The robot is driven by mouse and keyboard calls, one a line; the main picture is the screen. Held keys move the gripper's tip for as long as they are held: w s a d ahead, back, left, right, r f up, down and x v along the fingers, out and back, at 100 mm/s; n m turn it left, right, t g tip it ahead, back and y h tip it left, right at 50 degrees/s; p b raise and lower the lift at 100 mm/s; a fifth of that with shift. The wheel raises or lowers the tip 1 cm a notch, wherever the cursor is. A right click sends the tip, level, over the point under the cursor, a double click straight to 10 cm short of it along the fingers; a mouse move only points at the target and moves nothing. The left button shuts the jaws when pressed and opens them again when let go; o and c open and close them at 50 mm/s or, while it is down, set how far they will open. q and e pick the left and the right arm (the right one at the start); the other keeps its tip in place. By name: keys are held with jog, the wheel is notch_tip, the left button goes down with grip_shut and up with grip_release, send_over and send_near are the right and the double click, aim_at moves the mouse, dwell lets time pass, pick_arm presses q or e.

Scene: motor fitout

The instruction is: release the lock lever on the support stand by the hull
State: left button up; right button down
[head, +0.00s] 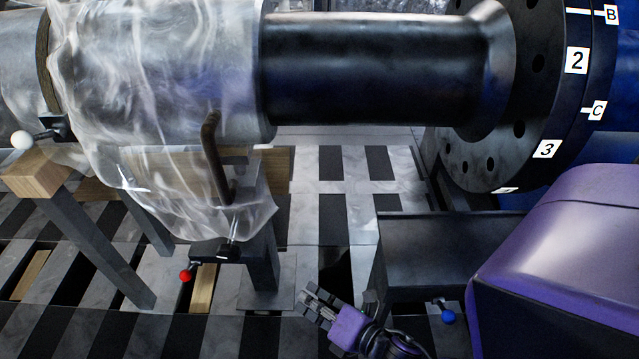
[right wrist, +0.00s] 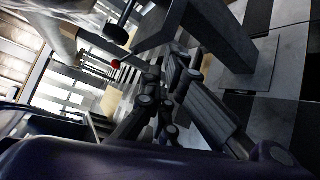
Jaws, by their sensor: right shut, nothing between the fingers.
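Three ball-ended levers show in the head view: a red-knobbed lever (head: 186,276) on the middle support stand (head: 262,262), a white-knobbed lever (head: 22,140) on the left stand (head: 95,240), and a blue-knobbed lever (head: 448,316) on the dark right stand (head: 430,235). I cannot tell which stand counts as the one by the hull. My right gripper (head: 312,303) is shut and empty, low between the red and blue knobs and touching neither. The right wrist view shows its fingers (right wrist: 188,75) and the red knob (right wrist: 116,64) beyond them. My left gripper is out of view.
A large shaft (head: 370,70), partly wrapped in clear plastic (head: 150,110), lies above the stands and ends in a dark numbered flange (head: 525,110). A bent rod (head: 212,155) hangs by the middle stand. Striped floor (head: 350,190) shows between the middle and right stands.

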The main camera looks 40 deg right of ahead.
jog(key=s+m, duration=0.1)
jog(key=s+m+p, duration=0.1)
jog(key=shift+s+d+r+m+h, duration=0.2)
jog(key=shift+s+d+m+h, duration=0.1)
jog(key=shift+h, duration=0.1)
jog(key=shift+w, duration=0.1)
